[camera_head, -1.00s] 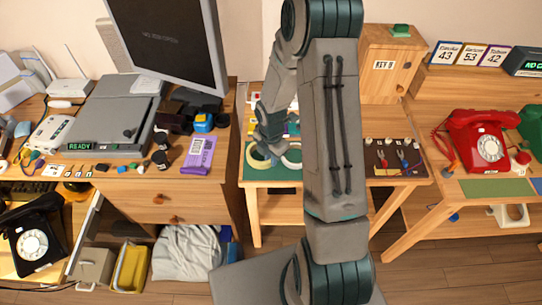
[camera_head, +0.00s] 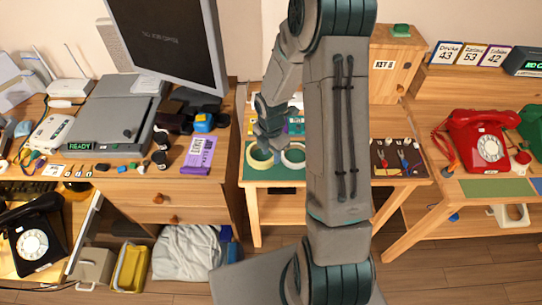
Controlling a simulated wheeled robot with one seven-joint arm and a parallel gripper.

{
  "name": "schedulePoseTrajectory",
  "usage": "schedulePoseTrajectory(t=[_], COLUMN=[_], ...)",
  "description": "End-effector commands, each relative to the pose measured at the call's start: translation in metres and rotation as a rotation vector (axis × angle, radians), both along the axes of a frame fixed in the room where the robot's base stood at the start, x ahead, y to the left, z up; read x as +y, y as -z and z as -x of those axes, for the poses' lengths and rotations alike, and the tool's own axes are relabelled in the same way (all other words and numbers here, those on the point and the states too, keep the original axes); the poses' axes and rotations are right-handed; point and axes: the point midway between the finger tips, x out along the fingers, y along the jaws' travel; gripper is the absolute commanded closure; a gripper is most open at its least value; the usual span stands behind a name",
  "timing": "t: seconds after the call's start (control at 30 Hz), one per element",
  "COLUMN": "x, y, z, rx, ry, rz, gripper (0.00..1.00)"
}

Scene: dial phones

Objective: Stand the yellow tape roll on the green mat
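The pale yellow tape roll (camera_head: 261,165) is on the green mat (camera_head: 262,177) on the middle wooden table. It looks tilted or flat; I cannot tell which. My gripper (camera_head: 265,148) points down right above the roll, at its upper edge. Its fingers are small and partly hidden, so I cannot tell if they are open, shut or touching the roll. A whitish tape roll (camera_head: 293,164) is just right of the yellow one, partly behind my arm.
My arm crosses the middle of the view and hides part of the table. A dark mat with tools (camera_head: 400,158) lies to its right. A purple packet (camera_head: 198,155) and a monitor (camera_head: 165,45) are on the left desk. A red phone (camera_head: 482,142) stands on the right desk.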

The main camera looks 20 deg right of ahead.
Motion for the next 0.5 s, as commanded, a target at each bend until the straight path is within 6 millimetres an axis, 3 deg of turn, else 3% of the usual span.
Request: schedulePoseTrajectory(t=[0.3, 0.5], x=[-0.001, 0.000], y=[-0.064, -0.089], z=[-0.001, 0.000], rx=[-0.004, -0.001], ry=[0.001, 0.000], rz=[0.001, 0.000], gripper=[0.63, 0.63])
